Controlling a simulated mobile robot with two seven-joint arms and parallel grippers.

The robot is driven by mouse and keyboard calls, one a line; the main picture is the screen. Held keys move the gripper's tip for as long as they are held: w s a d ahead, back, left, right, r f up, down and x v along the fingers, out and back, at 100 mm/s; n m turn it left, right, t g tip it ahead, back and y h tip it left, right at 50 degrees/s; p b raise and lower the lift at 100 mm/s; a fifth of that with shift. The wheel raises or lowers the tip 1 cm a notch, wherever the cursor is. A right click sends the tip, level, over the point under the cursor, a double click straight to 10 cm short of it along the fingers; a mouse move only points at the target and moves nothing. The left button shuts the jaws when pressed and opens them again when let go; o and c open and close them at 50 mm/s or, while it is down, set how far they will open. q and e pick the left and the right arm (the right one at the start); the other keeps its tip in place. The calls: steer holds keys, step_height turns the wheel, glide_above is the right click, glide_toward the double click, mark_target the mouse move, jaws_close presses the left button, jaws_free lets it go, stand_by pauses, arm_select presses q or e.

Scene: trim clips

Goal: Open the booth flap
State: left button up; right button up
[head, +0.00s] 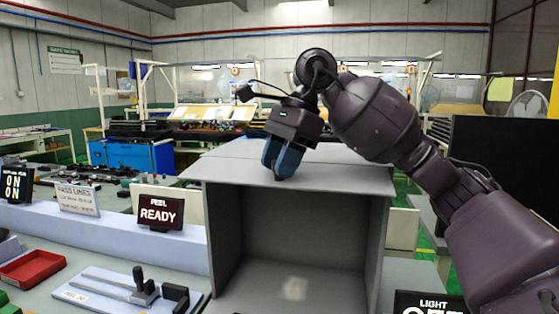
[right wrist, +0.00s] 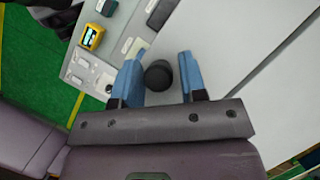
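The grey booth (head: 223,245) stands in front of me, with its front open and the inside showing. A flat grey panel (head: 340,178) covers its top; I cannot tell whether this panel is the flap. My left gripper is not in view.
A READY sign (head: 160,212) and a PASS LINES sign (head: 77,199) stand on the ledge to the left. A red tray (head: 32,268) and a lever plate (head: 120,288) lie in front. A LIGHT sign (head: 430,304) stands at the lower right.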

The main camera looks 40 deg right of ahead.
jaws_close()
steer(key=shift+d+r+g+y+p, duration=0.15)
steer(key=shift+r+g+y+p, duration=0.15)
steer(key=shift+r+y+p, duration=0.35)
steer(key=shift+r, duration=0.3)
steer(key=shift+w+d+r+m+g+y+p, duration=0.1)
steer(key=shift+w+d+m+g+y+p, duration=0.05)
steer(key=shift+m+g+y+p, duration=0.2)
steer(key=shift+w+d, duration=0.1)
jaws_free()
steer(key=o, duration=0.3)
